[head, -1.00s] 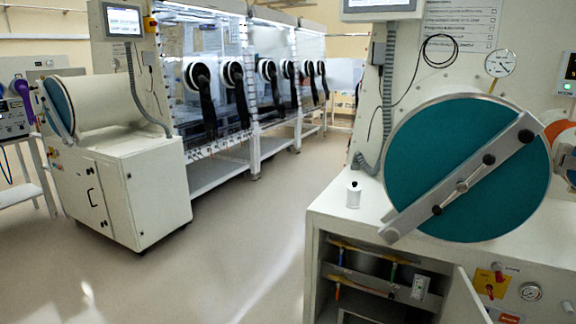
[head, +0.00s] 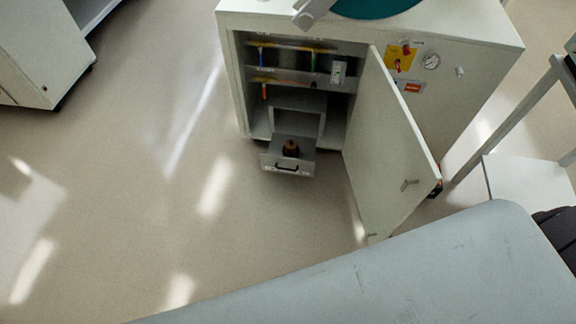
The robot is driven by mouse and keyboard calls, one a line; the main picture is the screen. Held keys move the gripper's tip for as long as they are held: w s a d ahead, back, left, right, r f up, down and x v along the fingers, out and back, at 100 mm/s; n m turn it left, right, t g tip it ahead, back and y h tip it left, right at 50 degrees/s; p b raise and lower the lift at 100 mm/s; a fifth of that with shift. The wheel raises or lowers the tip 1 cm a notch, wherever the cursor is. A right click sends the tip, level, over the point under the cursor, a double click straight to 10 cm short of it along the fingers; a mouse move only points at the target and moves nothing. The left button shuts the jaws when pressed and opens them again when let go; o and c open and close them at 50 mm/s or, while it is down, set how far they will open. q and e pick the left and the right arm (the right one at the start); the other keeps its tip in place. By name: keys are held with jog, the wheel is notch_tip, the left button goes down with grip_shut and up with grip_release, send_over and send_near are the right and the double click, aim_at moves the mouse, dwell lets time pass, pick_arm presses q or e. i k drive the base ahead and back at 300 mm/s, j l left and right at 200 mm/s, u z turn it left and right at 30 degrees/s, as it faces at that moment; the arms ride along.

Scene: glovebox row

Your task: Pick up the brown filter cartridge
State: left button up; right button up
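A small brown object (head: 291,148), which looks like the brown filter cartridge, stands in a pulled-out grey drawer (head: 288,166) low in the open cabinet. The drawer's front has a dark handle, and its front wall hides the lower part of the brown object. Neither of my grippers shows in the head view.
The white cabinet (head: 232,75) has its door (head: 392,150) swung open to the right of the drawer. A white stand (head: 515,180) is at the right. The floor (head: 130,170) left of the drawer is clear.

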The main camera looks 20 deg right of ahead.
aim_at(290, 145)
jog(key=i+z, duration=0.1)
jog(key=z, duration=0.4)
jog(key=i+j+z, duration=0.1)
jog(key=z, duration=0.35)
jog(key=i+j+z, duration=0.1)
jog(key=z, duration=0.4)
jog(key=j+z, duration=0.2)
jog(key=z, duration=0.25)
